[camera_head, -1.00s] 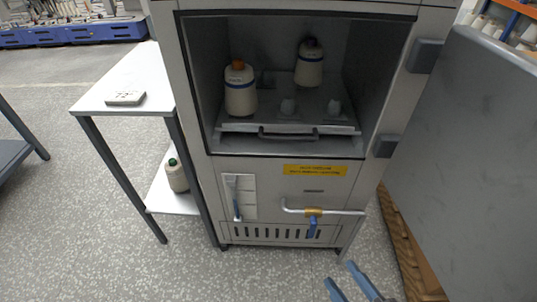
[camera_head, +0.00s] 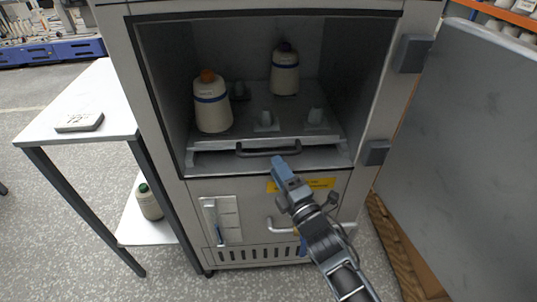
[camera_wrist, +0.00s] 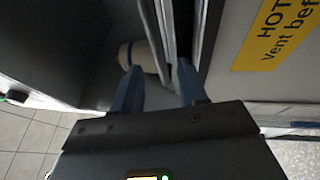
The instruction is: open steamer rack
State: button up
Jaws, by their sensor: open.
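The steamer rack (camera_head: 215,146) is a grey metal tray inside the open cabinet (camera_head: 160,90), with a dark bar handle (camera_head: 255,153) on its front edge. Two cream bobbins stand on it, one with an orange top (camera_head: 212,105) and one with a dark top (camera_head: 285,72). Several small grey pegs (camera_head: 266,120) are empty. My gripper (camera_head: 281,168) is open and empty, just in front of the handle's right end in the head view. In the wrist view the open fingers (camera_wrist: 158,82) point at a narrow grey bar, probably the handle. Whether they touch it I cannot tell.
The cabinet door (camera_head: 455,150) stands swung open at the right. A white side table (camera_head: 75,98) is at the left, with a green-topped bobbin (camera_head: 149,203) on its lower shelf. A yellow label (camera_head: 322,184) and a pipe lie below the opening.

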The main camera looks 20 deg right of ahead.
aim_at(269, 152)
jog(key=x, duration=0.6)
jog(key=shift+a, duration=0.1)
grip_shut()
dwell(0.5)
